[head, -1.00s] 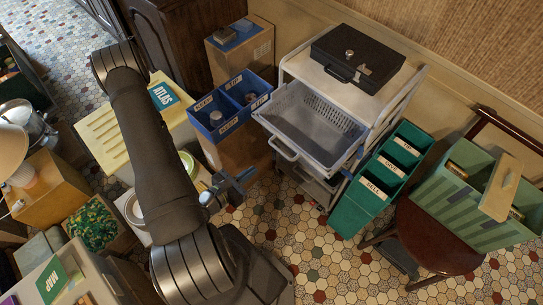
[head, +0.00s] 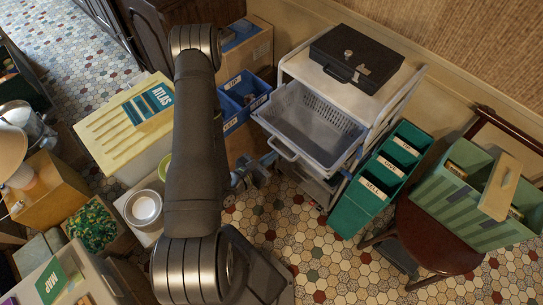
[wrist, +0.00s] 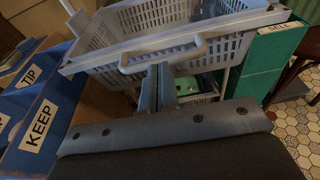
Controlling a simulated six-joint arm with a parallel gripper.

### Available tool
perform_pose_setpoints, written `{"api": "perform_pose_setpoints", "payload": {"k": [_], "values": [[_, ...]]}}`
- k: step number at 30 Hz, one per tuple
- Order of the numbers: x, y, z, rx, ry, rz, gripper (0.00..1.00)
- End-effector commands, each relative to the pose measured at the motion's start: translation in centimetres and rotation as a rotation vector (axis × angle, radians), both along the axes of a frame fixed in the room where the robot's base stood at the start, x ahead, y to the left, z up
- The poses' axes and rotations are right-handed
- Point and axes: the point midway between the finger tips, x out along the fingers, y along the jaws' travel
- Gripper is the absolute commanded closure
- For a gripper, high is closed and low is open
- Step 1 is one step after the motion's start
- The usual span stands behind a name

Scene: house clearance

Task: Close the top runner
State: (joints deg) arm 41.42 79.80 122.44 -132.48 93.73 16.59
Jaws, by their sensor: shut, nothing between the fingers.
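The top runner is a grey mesh basket drawer (head: 312,125) in a white trolley (head: 350,85). It is pulled out toward the lower left, and its front handle (head: 284,150) faces my arm. In the wrist view the basket front (wrist: 185,45) fills the upper middle, with its pale handle (wrist: 162,52) near the fingertips. My gripper (head: 262,165) is shut and empty, just left of and below the handle in the head view. In the wrist view my gripper's fingers (wrist: 158,88) point at the handle from below. I cannot tell whether they touch it.
A black cash box (head: 357,55) sits on the trolley top. A blue divided bin (head: 235,122) with KEEP and TIP labels stands left of the basket. A lower runner shows beneath.

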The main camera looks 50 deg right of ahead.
Motion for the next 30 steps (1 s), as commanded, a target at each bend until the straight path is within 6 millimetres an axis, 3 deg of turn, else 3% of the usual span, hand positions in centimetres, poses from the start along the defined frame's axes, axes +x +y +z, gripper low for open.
{"api": "perform_pose_setpoints", "payload": {"k": [16, 24, 30], "values": [[0.0, -0.8, -0.1, 0.000, 0.000, 0.000, 1.00], [0.0, -3.9, -0.1, 0.000, -0.002, -0.004, 1.00], [0.0, -5.0, -0.1, 0.000, 0.001, 0.001, 1.00]]}}
